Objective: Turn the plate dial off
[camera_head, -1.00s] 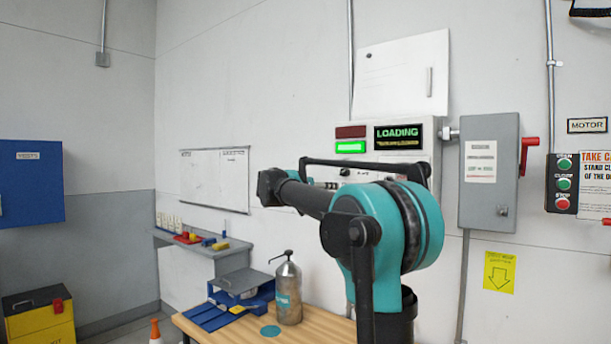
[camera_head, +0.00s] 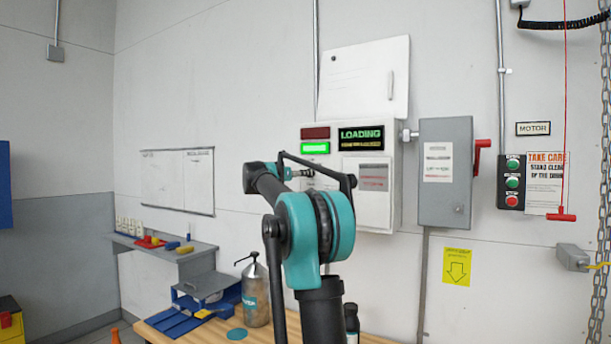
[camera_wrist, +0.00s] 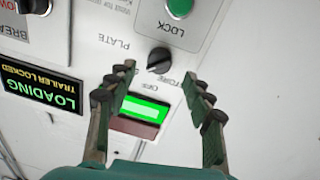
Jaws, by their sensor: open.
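The plate dial is a black round knob (camera_wrist: 159,60) on the white control panel, beside the printed words PLATE, STORE and OFF in the wrist view. Its pointer setting is hard to read. My gripper (camera_wrist: 165,88) is open in the wrist view, its two fingers reaching toward the dial from either side, with no visible contact. In the head view the panel (camera_head: 311,211) is partly covered by my arm, and the dial and fingertips cannot be made out.
Near the dial are a green LOCK button (camera_wrist: 180,7), a lit green lamp (camera_wrist: 146,106) and a LOADING display (camera_wrist: 42,90). Another black knob (camera_wrist: 36,5) is at the upper left. A grey switch box (camera_head: 446,205) with a red handle hangs right of the panel. A bottle (camera_head: 255,292) stands on the bench.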

